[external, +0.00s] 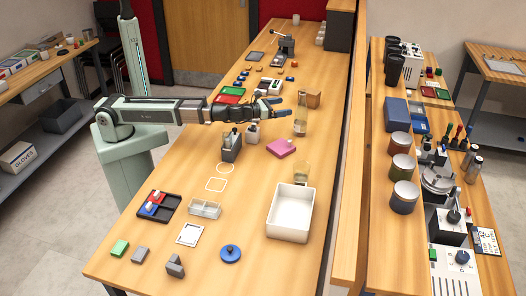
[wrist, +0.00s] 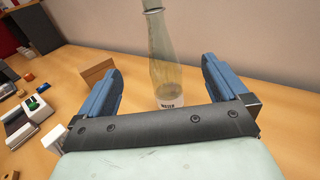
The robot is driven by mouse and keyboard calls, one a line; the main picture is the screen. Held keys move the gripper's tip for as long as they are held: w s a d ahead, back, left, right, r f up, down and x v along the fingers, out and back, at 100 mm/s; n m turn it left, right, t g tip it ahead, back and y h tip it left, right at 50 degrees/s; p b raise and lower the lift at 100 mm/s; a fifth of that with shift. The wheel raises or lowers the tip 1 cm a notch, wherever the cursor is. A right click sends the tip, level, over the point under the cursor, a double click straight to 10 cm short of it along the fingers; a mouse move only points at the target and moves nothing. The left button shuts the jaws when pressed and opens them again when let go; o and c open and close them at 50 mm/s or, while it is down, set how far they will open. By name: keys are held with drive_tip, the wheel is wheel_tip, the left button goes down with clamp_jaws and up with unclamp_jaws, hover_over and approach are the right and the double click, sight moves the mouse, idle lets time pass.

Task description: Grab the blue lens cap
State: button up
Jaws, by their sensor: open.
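A round blue disc with a small knob on top (external: 231,254), which looks like the blue lens cap, lies flat on the near end of the wooden table in the external view. My gripper (external: 277,106) is well away from it, farther back over the table and pointing right. In the wrist view my gripper (wrist: 160,67) has its two blue fingers spread wide with nothing held. The blue cap is not in the wrist view.
A clear labelled bottle (wrist: 166,60) stands beyond the fingers. Bare wood surrounds the cap.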

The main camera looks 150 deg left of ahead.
wheel_tip(320, 180, up, 5)
drive_tip(key=w+d+f+n+h, duration=0.2)
drive_tip(key=w+d+n+h, duration=0.3)
drive_tip(key=w, duration=0.8)
drive_tip(key=w+d+f+n+h, duration=0.25)
drive_tip(key=w+d, duration=0.45)
drive_tip(key=w, duration=0.7)
drive_tip(key=w+d+r+g+h, duration=0.1)
drive_tip(key=w+d+r+h, duration=0.15)
drive_tip(key=w+d, duration=0.65)
drive_tip(key=w+d+r+g+h, duration=0.1)
drive_tip(key=w+d+h, duration=0.3)
drive_tip(key=d, duration=1.1)
drive_tip(key=w+d+r+g+h, duration=0.1)
drive_tip(key=w+d+h, duration=0.35)
drive_tip(key=d, duration=0.75)
drive_tip(key=y, duration=0.1)
hover_over(229, 249)
wheel_tip(229, 249, down, 4)
drive_tip(key=f, duration=0.1)
drive_tip(key=shift+n, duration=0.35)
wheel_tip(229, 249, down, 14)
drive_tip(key=shift+r, duration=0.1)
drive_tip(key=c, duration=1.1)
